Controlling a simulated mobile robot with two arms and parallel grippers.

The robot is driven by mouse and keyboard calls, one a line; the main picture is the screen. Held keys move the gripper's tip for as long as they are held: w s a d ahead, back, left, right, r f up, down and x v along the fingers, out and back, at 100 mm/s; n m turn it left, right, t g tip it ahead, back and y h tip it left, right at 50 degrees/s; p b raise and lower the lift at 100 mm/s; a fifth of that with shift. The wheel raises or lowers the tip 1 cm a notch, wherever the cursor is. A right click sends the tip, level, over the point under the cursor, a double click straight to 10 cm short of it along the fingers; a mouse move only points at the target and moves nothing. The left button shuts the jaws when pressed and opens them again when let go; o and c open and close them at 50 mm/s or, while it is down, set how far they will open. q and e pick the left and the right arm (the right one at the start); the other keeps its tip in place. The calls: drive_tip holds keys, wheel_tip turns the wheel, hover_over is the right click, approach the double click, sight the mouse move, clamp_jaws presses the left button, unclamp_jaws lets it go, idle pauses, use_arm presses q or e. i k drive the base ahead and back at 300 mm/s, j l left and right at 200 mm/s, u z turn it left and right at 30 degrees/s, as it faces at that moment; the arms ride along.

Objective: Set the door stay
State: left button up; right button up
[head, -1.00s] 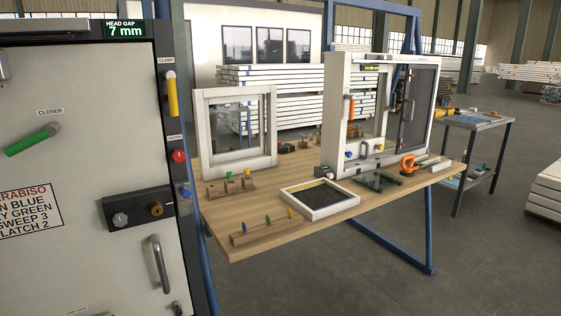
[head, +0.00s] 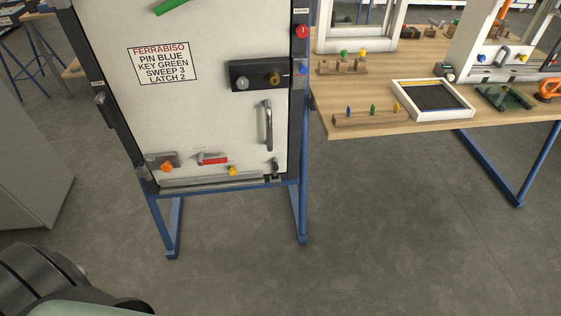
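A white door (head: 195,110) in a dark frame stands on a blue stand at the left. Near its bottom are an orange knob (head: 167,167) on a grey plate, a red lever (head: 214,160) lying nearly level, a yellow knob (head: 233,171) and a small black fitting (head: 275,167) at the right corner. I cannot tell which fitting is the door stay. A grey pull handle (head: 267,125) and a lock plate (head: 258,75) sit higher. The door appears closed. Neither gripper shows; a dark, rounded part of my body fills the lower left corner.
A wooden workbench (head: 350,126) stands right of the door, holding a white-framed tray (head: 432,113), a rack with coloured keys (head: 372,117) and window frames. A grey cabinet (head: 28,165) is at the left. The floor in front of the door (head: 370,240) is clear.

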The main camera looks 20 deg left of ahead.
sight(99, 99)
drive_tip(key=u, duration=1.9)
